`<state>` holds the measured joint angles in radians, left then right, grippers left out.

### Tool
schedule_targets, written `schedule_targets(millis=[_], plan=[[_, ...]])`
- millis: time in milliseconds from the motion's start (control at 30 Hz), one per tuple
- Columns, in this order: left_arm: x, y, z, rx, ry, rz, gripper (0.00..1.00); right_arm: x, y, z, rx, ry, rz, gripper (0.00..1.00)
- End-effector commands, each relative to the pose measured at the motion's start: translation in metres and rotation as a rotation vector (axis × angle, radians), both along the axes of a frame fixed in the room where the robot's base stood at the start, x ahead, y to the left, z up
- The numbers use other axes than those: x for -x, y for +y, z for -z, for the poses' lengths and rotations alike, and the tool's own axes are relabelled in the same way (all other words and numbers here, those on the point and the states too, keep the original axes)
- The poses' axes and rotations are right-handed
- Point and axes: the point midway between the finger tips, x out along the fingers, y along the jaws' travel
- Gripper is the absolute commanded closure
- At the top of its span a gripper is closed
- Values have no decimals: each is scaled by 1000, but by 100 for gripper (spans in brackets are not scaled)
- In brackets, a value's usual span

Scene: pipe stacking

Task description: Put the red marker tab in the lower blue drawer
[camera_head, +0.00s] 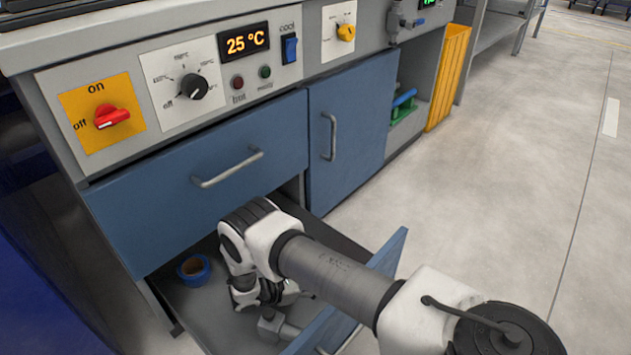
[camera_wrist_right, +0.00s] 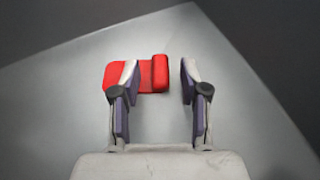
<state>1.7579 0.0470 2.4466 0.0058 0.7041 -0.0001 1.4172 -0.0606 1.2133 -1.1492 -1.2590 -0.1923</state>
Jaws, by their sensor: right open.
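The lower blue drawer (camera_head: 385,255) is pulled open, and my right arm reaches down into it. The red marker tab (camera_wrist_right: 117,76) lies on a grey surface in the right wrist view, which appears to be the drawer floor. My right gripper (camera_wrist_right: 158,72) is open and empty, with its fingertips over the tab. The tab's raised end shows between the fingers, and its flat part extends left past the left finger. In the head view the right gripper (camera_head: 283,293) is low inside the drawer, and the tab is hidden there. My left gripper is not in view.
A blue tape roll (camera_head: 193,269) lies at the drawer's left, and a grey fitting (camera_head: 278,328) lies near its front. The upper blue drawer (camera_head: 200,185) is shut above. The blue cabinet door (camera_head: 350,125) is shut. The floor at the right is clear.

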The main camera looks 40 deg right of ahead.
Motion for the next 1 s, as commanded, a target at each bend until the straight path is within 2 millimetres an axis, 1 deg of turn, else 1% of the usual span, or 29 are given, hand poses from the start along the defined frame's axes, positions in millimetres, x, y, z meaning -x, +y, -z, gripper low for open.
schedule_targets(millis=[100, 167, 267, 400, 500, 600, 733, 1000], plan=[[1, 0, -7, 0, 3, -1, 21, 0, 1, -6, 0, 0, -1, 55], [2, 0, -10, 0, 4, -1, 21, -3, 9, -9, -1, -1, -3, 55], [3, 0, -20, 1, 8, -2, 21, -9, 28, -19, -1, -3, -4, 55], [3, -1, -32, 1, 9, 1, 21, -19, 61, -34, -1, -3, -4, 55], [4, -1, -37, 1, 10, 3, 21, -26, 83, -42, -1, -3, -3, 55], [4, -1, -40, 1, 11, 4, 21, -30, 97, -47, -1, -1, -2, 55], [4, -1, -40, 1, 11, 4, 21, -32, 106, -49, 0, 0, 0, 55], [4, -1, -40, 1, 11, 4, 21, -32, 106, -49, 0, 0, 0, 55]])
